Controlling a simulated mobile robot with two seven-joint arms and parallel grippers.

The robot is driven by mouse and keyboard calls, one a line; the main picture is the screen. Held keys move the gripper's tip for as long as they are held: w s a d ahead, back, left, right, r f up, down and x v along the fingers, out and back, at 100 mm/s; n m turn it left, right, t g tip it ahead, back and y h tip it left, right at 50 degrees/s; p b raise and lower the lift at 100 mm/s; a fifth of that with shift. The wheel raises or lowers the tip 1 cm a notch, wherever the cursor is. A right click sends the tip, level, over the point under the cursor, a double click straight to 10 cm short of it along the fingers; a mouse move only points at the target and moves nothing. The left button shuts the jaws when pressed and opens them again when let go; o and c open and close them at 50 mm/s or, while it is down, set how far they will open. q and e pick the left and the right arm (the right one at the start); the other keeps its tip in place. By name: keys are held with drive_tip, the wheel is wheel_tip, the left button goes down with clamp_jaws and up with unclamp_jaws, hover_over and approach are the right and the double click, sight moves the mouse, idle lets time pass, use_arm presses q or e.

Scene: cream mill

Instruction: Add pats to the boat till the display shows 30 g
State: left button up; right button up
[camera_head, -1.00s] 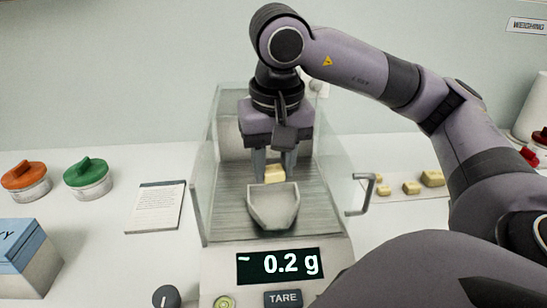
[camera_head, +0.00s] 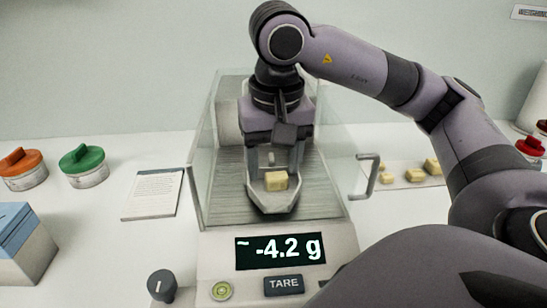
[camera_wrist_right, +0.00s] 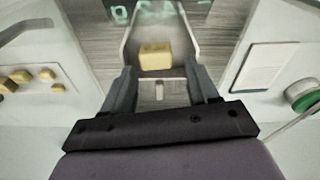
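The grey weighing boat (camera_head: 273,203) sits on the balance pan inside the glass shield. A pale yellow pat (camera_head: 277,181) shows within the boat's outline; it also shows in the right wrist view (camera_wrist_right: 155,57). It appears to lie in the boat, apart from the fingers. My right gripper (camera_head: 276,168) is at the back end of the boat, its fingers wide apart on either side in the right wrist view (camera_wrist_right: 163,78). The display (camera_head: 281,250) reads -4.2 g with a small wavy mark before it. My left gripper is out of view.
Several more pats (camera_head: 415,175) lie right of the balance, past the shield's handle (camera_head: 372,178). Glass walls stand close on both sides of my right gripper. A note card (camera_head: 153,194), jars with orange (camera_head: 20,162) and green lids (camera_head: 82,158), and a blue-topped box (camera_head: 20,245) are at left.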

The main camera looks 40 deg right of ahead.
drive_tip(key=shift+s+a+r+p, duration=0.15)
drive_tip(key=shift+r+p, duration=0.3)
drive_tip(key=shift+r, duration=0.75)
drive_tip(key=shift+s+r+p, duration=0.15)
drive_tip(key=shift+r+p, duration=0.35)
drive_tip(key=shift+r, duration=0.65)
drive_tip(key=shift+s+a+r+p, duration=0.15)
drive_tip(key=shift+r+p, duration=0.3)
drive_tip(key=shift+r, duration=0.75)
drive_tip(key=shift+a, duration=0.1)
